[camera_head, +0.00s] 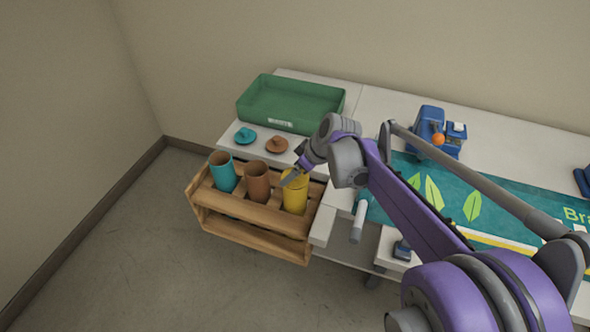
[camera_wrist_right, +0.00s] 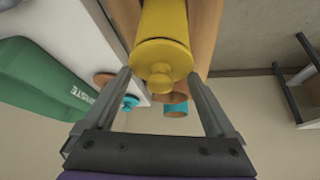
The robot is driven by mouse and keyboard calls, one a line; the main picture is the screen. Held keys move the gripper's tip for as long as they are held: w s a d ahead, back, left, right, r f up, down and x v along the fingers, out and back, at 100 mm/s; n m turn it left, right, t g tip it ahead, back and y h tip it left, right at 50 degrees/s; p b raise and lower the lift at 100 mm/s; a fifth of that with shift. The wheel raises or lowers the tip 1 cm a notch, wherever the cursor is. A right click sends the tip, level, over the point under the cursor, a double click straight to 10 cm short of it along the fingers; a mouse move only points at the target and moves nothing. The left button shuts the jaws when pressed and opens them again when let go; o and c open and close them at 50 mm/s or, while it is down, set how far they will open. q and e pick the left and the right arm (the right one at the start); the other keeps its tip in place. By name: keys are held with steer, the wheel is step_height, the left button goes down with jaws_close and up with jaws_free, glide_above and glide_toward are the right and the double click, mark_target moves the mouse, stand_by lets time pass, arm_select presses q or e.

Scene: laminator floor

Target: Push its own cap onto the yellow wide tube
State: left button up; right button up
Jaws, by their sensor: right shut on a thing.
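The yellow wide tube (camera_head: 296,198) stands upright in the right-hand place of a wooden rack (camera_head: 252,237). My right gripper (camera_head: 292,177) is over the mouth of this tube. I cannot tell whether the cap is fully seated. My left gripper is not in view.
A teal tube (camera_head: 223,176) and a brown tube (camera_head: 257,184) share the rack. A teal cap (camera_head: 245,135) and a brown cap (camera_head: 277,144) lie on the white table by a green tray (camera_head: 290,103). A blue device (camera_head: 428,130) stands farther right.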

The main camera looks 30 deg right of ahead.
steer(key=shift+f, duration=0.15)
stand_by(0.7)
steer(key=o, duration=1)
steer(key=shift+r+p, duration=2.25)
steer(key=shift+r, duration=0.8)
steer(key=shift+f, duration=0.1)
jaws_close()
